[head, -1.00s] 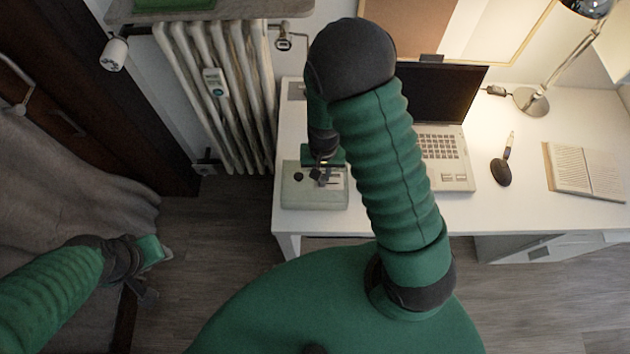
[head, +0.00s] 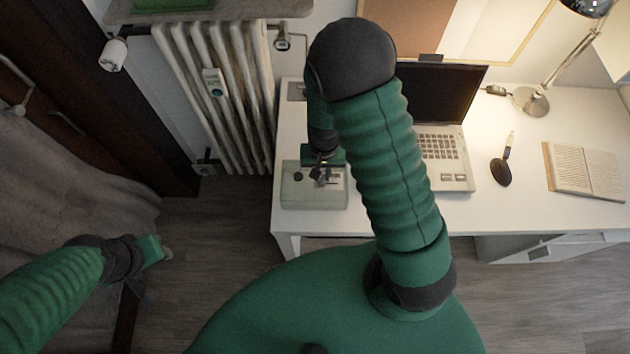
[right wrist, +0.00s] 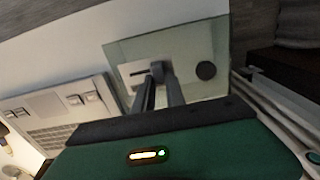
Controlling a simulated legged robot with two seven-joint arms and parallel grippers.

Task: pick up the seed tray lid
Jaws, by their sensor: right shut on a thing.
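The seed tray lid (head: 300,198) is a pale green, see-through box shape at the left end of the white desk. It has a small dark round knob on top. In the right wrist view the lid (right wrist: 205,40) lies straight beyond the fingers. My right gripper (head: 320,180) is over the lid's top, beside the knob. In the right wrist view my right gripper (right wrist: 160,72) is shut on the lid at the pale middle part of its top; the exact contact is small and dark. My left gripper (head: 165,254) hangs over the floor, apart from the desk; its fingers are unclear.
A laptop (head: 440,150) stands right of my right arm. A dark oval object (head: 501,172), an open book (head: 585,172) and a lamp (head: 531,101) are further right on the desk (head: 540,210). A radiator (head: 215,95) stands left of the desk.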

